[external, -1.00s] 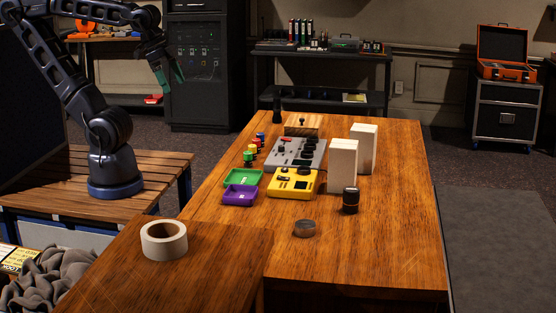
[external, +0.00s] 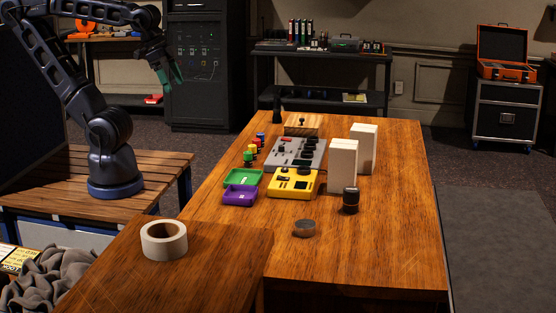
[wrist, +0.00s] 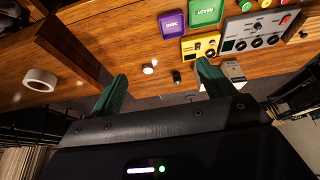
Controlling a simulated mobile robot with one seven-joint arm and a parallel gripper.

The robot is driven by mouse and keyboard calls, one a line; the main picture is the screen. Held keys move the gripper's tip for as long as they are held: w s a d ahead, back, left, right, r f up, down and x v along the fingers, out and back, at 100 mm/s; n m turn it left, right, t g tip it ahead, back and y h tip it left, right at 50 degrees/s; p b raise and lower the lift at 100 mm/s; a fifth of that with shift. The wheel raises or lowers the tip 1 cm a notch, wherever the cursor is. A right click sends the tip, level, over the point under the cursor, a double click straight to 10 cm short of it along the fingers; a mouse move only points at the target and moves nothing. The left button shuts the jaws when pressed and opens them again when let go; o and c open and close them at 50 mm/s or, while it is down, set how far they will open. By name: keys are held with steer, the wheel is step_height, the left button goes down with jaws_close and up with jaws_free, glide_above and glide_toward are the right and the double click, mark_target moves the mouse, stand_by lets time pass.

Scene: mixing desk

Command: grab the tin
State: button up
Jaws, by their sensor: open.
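A small, low round tin (external: 304,228) stands on the near part of the wooden table, in front of the yellow panel. It also shows in the wrist view as a small pale disc (wrist: 149,70), between the two fingertips in the picture but far beyond them. My gripper (external: 171,77) hangs high at the upper left in the external view, well away from the tin. Its two green fingers (wrist: 161,71) are spread apart with nothing between them.
A black jar (external: 350,201) stands right of the tin, with two pale upright blocks (external: 343,163) behind. A yellow panel (external: 293,184), a green tray (external: 242,177) and a purple tray (external: 239,195) lie farther left. A tape roll (external: 164,240) sits on the nearer desk. Table around the tin is clear.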

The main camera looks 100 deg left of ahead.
steer(key=w+d+n+g, duration=0.15)
steer(key=w+n, duration=0.35)
steer(key=w, duration=0.7)
steer(key=n+g, duration=0.3)
steer(key=n, duration=1)
glide_above(305, 224)
steer(key=f, duration=3.1)
steer(key=shift+w+a+f, duration=0.15)
steer(key=shift+a+f, duration=0.1)
steer(key=shift+a, duration=0.15)
steer(key=shift+d+f, duration=0.2)
steer(key=shift+f, duration=1.15)
steer(key=shift+d+f, duration=0.15)
steer(key=shift+f, duration=1.2)
steer(key=c, duration=1.1)
steer(key=shift+r, duration=0.15)
